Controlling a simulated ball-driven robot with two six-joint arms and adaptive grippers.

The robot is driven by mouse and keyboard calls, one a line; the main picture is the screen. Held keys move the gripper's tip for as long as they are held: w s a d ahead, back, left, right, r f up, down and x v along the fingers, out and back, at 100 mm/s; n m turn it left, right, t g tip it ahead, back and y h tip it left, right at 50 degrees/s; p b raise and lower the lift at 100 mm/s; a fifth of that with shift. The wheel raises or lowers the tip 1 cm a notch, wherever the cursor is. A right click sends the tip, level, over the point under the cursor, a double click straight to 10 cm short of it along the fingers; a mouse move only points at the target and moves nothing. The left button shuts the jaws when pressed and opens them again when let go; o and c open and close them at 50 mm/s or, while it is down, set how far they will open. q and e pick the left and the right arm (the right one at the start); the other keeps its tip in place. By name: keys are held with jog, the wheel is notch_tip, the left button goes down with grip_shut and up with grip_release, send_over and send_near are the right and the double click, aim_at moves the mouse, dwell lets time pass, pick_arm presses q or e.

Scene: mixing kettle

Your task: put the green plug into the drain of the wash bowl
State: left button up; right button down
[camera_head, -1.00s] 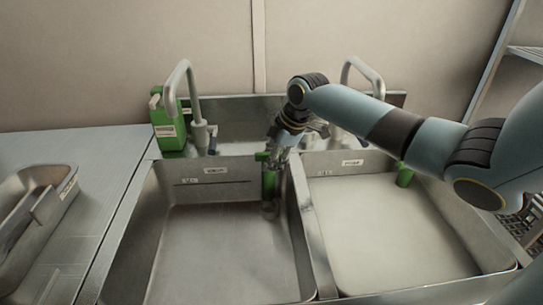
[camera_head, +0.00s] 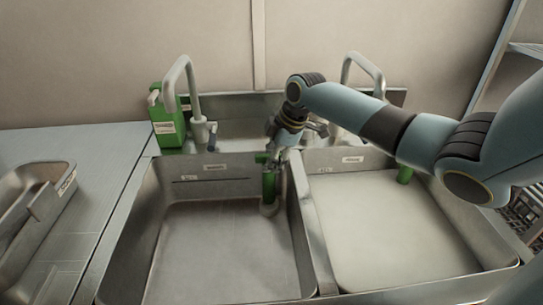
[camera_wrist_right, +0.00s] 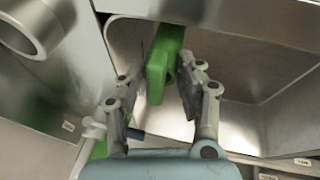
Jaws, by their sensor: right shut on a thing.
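My right gripper (camera_head: 274,162) reaches down into the back right corner of the left bowl (camera_head: 225,250). It is shut on the green plug (camera_head: 268,184), which hangs about upright below the fingers. In the right wrist view, the plug (camera_wrist_right: 161,66) shows between the two fingers of my right gripper (camera_wrist_right: 160,82). A small pale round shape, which looks like the drain (camera_head: 269,210), lies at the plug's lower end. I cannot tell whether the plug is in it or just above it. My left gripper is not in view.
Two taps stand behind the bowls, the left tap (camera_head: 190,95) beside a green bottle (camera_head: 168,125). A metal tray (camera_head: 35,200) lies on the left counter.

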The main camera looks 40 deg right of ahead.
jog(key=shift+f+b, duration=1.1)
jog(key=shift+f, duration=0.75)
jog(key=c, duration=0.8)
grip_release()
jog(key=shift+o, duration=0.6)
jog(key=o, duration=0.4)
